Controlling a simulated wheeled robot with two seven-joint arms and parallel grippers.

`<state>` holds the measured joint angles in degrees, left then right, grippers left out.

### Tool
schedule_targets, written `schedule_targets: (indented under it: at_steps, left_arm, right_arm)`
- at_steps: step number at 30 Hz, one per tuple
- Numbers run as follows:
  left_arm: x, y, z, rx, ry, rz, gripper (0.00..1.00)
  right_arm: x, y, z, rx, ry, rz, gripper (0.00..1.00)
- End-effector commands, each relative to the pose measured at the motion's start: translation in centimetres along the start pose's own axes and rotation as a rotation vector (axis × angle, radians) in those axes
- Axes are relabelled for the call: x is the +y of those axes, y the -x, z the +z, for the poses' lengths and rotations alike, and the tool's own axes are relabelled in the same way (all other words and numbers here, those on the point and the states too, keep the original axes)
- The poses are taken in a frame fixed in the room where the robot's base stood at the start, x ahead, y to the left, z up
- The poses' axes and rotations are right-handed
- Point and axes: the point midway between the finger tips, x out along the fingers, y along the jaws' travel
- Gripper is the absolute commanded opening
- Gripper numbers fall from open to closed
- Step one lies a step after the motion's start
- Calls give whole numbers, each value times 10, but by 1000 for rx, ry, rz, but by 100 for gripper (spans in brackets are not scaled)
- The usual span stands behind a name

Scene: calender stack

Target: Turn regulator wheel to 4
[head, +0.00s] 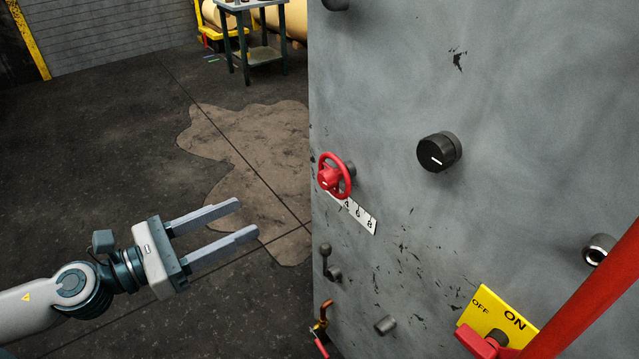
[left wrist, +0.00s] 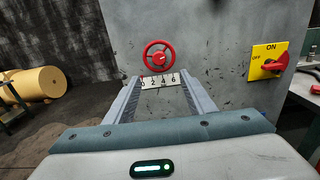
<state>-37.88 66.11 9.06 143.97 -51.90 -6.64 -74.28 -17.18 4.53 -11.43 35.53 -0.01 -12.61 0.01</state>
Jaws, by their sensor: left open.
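The red regulator wheel (head: 335,176) sticks out from the grey panel (head: 400,60), with a white number plate (head: 357,215) just below it. In the left wrist view the wheel (left wrist: 159,53) is ahead of the fingertips, and the number plate (left wrist: 163,80) shows 2, 4 and 6. My left gripper (head: 248,218) is open and empty, to the left of the wheel and lower in the head view, apart from it. Its two fingers (left wrist: 165,95) frame the space below the wheel in the wrist view. My right gripper is not in view.
A black knob (head: 438,152) is right of the wheel. A small lever (head: 327,262) and a brass valve (head: 321,318) are below it. A yellow ON/OFF plate (head: 503,308) with a red switch is at lower right. Open floor lies left of the panel.

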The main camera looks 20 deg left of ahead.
Motion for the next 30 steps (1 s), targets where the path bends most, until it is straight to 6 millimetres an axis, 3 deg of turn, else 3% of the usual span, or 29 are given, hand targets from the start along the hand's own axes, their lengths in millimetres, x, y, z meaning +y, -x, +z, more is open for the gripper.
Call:
schedule_targets:
  at_steps: [14,30]
  left_arm:
    - [1,-3,-1,-2,6,2,50]
    - [2,-27,0,-3,4,2,50]
  right_arm:
    - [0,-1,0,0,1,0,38]
    - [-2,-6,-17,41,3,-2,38]
